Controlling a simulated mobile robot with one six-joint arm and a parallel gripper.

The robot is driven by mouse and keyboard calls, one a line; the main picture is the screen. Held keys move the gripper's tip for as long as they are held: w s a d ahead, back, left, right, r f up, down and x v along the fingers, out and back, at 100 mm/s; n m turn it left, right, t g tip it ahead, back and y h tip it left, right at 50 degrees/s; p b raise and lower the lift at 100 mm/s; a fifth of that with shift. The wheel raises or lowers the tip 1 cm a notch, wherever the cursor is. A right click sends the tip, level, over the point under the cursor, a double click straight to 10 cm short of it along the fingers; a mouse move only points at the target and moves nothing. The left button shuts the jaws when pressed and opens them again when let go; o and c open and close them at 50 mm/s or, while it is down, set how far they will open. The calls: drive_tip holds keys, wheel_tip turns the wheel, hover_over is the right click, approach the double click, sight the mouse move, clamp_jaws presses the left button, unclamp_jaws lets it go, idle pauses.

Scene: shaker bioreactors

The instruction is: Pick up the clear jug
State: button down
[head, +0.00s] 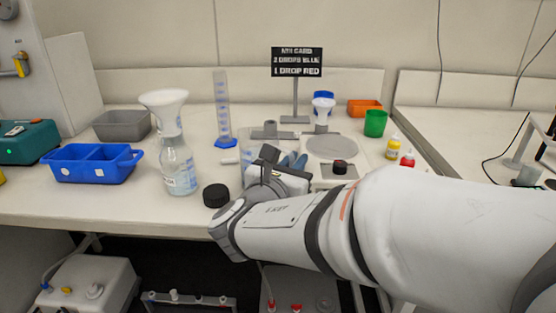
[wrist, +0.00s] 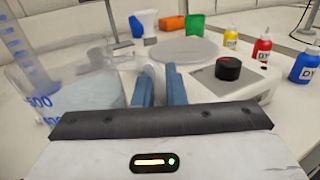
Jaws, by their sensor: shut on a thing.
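The clear jug (wrist: 75,85) fills the left of the wrist view, with blue markings on its see-through wall. In the head view it shows faintly (head: 248,150) and is largely hidden behind my gripper (head: 291,160). In the wrist view the blue fingers of my gripper (wrist: 158,74) are close together, with a pale upright part between them at the jug's right side. It looks like the jug's handle, and my gripper is shut on it. I cannot tell whether the jug's base touches the bench.
A bottle (head: 178,165) with a white funnel, a black cap (head: 216,195) and a measuring cylinder (head: 222,110) stand left of my gripper. Dropper bottles (head: 407,158) stand at right. A blue tray (head: 92,163) is far left.

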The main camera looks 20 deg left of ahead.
drive_tip(key=shift+r, duration=0.1)
idle(0.4)
wheel_tip(320, 180, up, 10)
drive_tip(key=p, duration=0.3)
